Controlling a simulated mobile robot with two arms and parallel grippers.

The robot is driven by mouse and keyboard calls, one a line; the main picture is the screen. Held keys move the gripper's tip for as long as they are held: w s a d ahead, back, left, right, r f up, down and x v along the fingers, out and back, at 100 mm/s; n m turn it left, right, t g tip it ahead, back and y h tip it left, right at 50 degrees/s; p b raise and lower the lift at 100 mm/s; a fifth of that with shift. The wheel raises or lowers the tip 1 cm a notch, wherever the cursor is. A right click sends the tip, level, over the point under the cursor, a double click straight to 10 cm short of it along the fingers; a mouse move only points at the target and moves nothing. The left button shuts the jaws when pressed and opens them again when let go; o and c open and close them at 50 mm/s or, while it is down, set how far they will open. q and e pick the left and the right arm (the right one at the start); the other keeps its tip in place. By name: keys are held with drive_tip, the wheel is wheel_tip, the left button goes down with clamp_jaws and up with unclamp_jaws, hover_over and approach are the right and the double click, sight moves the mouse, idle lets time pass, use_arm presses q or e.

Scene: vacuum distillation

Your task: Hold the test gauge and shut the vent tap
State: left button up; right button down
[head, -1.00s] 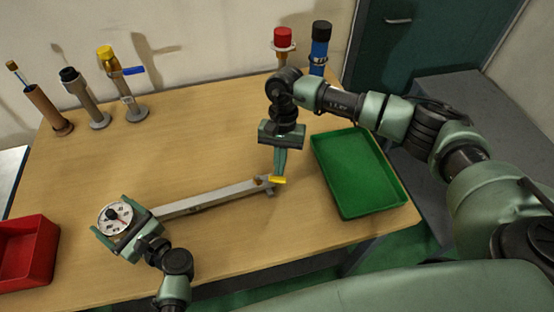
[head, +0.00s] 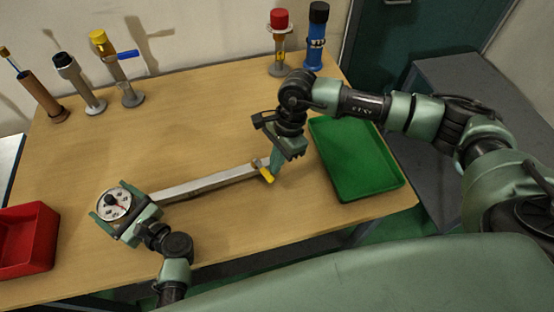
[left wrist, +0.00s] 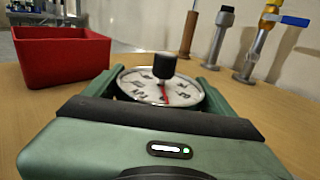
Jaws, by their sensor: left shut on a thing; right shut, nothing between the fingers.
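The test gauge (head: 113,205), a round white dial with a red needle and black centre knob, sits between the fingers of my left gripper (head: 116,203), which is shut on it. The left wrist view shows the dial (left wrist: 150,92) face up between the green fingers. The vent tap's yellow handle (head: 266,174) is at the right end of a grey metal bar (head: 208,184) and lies slanted, down to the right. My right gripper (head: 274,175) is shut and empty, its fingertips right beside the handle; I cannot tell whether they touch. The tap's body is partly hidden.
A green tray (head: 352,165) lies right of the right gripper. A red bin (head: 28,240) is at the left edge. Several capped fittings, one with a blue lever (head: 127,55), stand along the back. The table middle behind the bar is clear.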

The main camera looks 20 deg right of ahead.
drive_tip(key=shift+w, duration=0.15)
drive_tip(key=shift+w+a, duration=0.4)
drive_tip(key=shift+w, duration=0.2)
drive_tip(key=w+d+r, duration=0.1)
drive_tip(key=d+r, duration=0.5)
drive_tip(key=r, duration=0.3)
drive_tip(key=shift+w+d+r, duration=0.2)
drive_tip(key=shift+w+r, duration=0.05)
drive_tip(key=shift+r, duration=0.1)
